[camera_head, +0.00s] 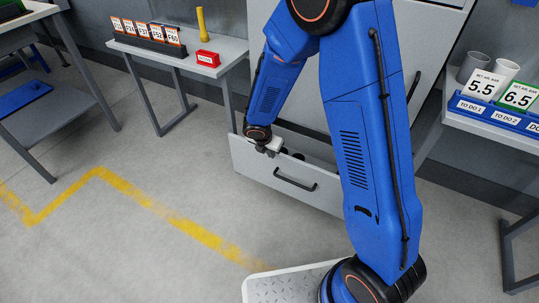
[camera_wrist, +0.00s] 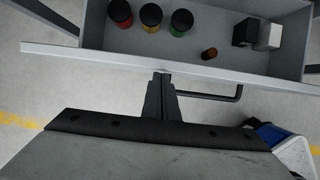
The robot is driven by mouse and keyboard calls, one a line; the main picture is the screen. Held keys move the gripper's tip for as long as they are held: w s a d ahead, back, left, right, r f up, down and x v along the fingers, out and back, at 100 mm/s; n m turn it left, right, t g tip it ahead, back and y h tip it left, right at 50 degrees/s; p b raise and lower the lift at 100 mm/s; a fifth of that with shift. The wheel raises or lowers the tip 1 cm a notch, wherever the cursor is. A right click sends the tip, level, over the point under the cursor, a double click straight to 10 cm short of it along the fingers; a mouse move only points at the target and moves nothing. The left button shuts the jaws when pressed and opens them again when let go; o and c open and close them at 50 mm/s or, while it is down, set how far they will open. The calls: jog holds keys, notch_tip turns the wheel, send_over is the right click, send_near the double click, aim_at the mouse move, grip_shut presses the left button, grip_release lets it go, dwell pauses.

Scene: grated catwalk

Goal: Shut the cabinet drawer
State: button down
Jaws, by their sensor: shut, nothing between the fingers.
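The grey cabinet (camera_head: 425,50) stands behind my blue arm, which hides part of it. Its bottom drawer (camera_head: 250,165) is pulled open, with a dark bar handle (camera_head: 296,186) on the front. In the wrist view the drawer front (camera_wrist: 230,72) runs across the picture, with the handle (camera_wrist: 215,96) to the right of the fingers. My gripper (camera_head: 268,148) is at the drawer front's top edge, left of the handle. In the wrist view my gripper (camera_wrist: 162,80) is shut and empty, its tips at the drawer front; I cannot tell whether they touch.
The drawer holds several jars with coloured contents (camera_wrist: 152,16), a small brown cylinder (camera_wrist: 209,54) and black and white blocks (camera_wrist: 257,33). A table with number cards (camera_head: 147,35) and a red box (camera_head: 207,59) stands left; a bench with cups (camera_head: 505,72) stands right.

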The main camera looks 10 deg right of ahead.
jog(key=w+d, duration=1.1)
jog(key=w, duration=0.3)
dwell(0.4)
